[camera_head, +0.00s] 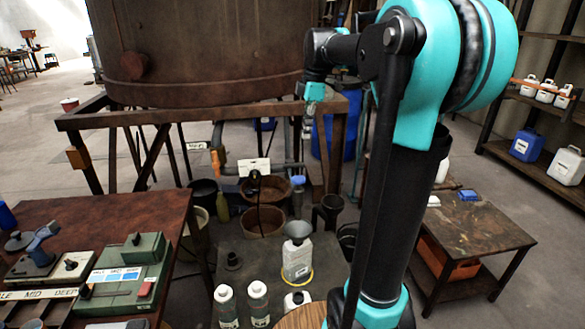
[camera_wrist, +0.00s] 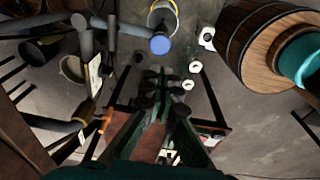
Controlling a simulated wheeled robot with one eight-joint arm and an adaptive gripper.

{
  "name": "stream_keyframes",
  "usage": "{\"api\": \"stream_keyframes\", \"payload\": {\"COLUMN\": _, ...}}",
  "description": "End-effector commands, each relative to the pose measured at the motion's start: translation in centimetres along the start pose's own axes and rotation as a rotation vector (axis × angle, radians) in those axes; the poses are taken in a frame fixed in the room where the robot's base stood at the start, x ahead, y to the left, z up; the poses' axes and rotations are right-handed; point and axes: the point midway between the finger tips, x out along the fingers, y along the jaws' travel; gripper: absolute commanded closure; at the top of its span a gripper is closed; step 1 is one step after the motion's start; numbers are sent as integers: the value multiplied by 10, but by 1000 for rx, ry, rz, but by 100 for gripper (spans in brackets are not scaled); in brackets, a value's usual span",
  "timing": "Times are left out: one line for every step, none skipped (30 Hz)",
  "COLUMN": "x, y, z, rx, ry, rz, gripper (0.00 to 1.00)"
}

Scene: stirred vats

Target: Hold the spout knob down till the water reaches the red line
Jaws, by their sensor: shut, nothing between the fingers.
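A blue knob (camera_head: 298,181) tops a grey spout above a grey funnel (camera_head: 298,229). The funnel sits in the mouth of a whitish jug (camera_head: 297,260) with a yellow ring around its base. In the wrist view the knob shows as a blue disc (camera_wrist: 160,45). My gripper (camera_head: 307,132) is shut and empty, above the knob and apart from it. Its dark fingers (camera_wrist: 162,76) point towards the knob in the wrist view. I cannot make out a red line or the water level.
A large rusty vat (camera_head: 200,45) stands on a frame behind. Two white bottles (camera_head: 258,300) stand in front of the jug. A bench (camera_head: 150,215) with a green box (camera_head: 125,275) is at left. A low table (camera_head: 470,222) is at right.

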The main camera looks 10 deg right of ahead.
Motion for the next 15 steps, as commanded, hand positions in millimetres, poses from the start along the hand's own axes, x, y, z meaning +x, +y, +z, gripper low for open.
{"api": "stream_keyframes", "payload": {"x": 0, "y": 0, "z": 0, "rx": -3, "ry": 0, "rz": -1, "gripper": 100}}
{"api": "stream_keyframes", "payload": {"x": 0, "y": 0, "z": 0, "rx": -3, "ry": 0, "rz": -1, "gripper": 100}}
{"api": "stream_keyframes", "payload": {"x": 0, "y": 0, "z": 0, "rx": -3, "ry": 0, "rz": -1, "gripper": 100}}
{"api": "stream_keyframes", "payload": {"x": 0, "y": 0, "z": 0, "rx": -3, "ry": 0, "rz": 0, "gripper": 100}}
{"api": "stream_keyframes", "payload": {"x": 0, "y": 0, "z": 0, "rx": -2, "ry": 0, "rz": 0, "gripper": 100}}
{"api": "stream_keyframes", "payload": {"x": 0, "y": 0, "z": 0, "rx": -2, "ry": 0, "rz": 0, "gripper": 100}}
{"api": "stream_keyframes", "payload": {"x": 0, "y": 0, "z": 0, "rx": -2, "ry": 0, "rz": 0, "gripper": 100}}
{"api": "stream_keyframes", "payload": {"x": 0, "y": 0, "z": 0, "rx": -2, "ry": 0, "rz": 0, "gripper": 100}}
{"api": "stream_keyframes", "payload": {"x": 0, "y": 0, "z": 0, "rx": -2, "ry": 0, "rz": 0, "gripper": 100}}
{"api": "stream_keyframes", "payload": {"x": 1, "y": 0, "z": 0, "rx": -2, "ry": 0, "rz": 0, "gripper": 100}}
{"api": "stream_keyframes", "payload": {"x": 2, "y": 0, "z": 0, "rx": -2, "ry": 0, "rz": 0, "gripper": 100}}
{"api": "stream_keyframes", "payload": {"x": 5, "y": 0, "z": 0, "rx": -2, "ry": 0, "rz": 0, "gripper": 100}}
{"api": "stream_keyframes", "payload": {"x": 8, "y": 0, "z": 0, "rx": -2, "ry": 0, "rz": 0, "gripper": 100}}
{"api": "stream_keyframes", "payload": {"x": 11, "y": 0, "z": 0, "rx": -2, "ry": 0, "rz": 0, "gripper": 100}}
{"api": "stream_keyframes", "payload": {"x": 16, "y": 0, "z": 0, "rx": -2, "ry": 0, "rz": 0, "gripper": 100}}
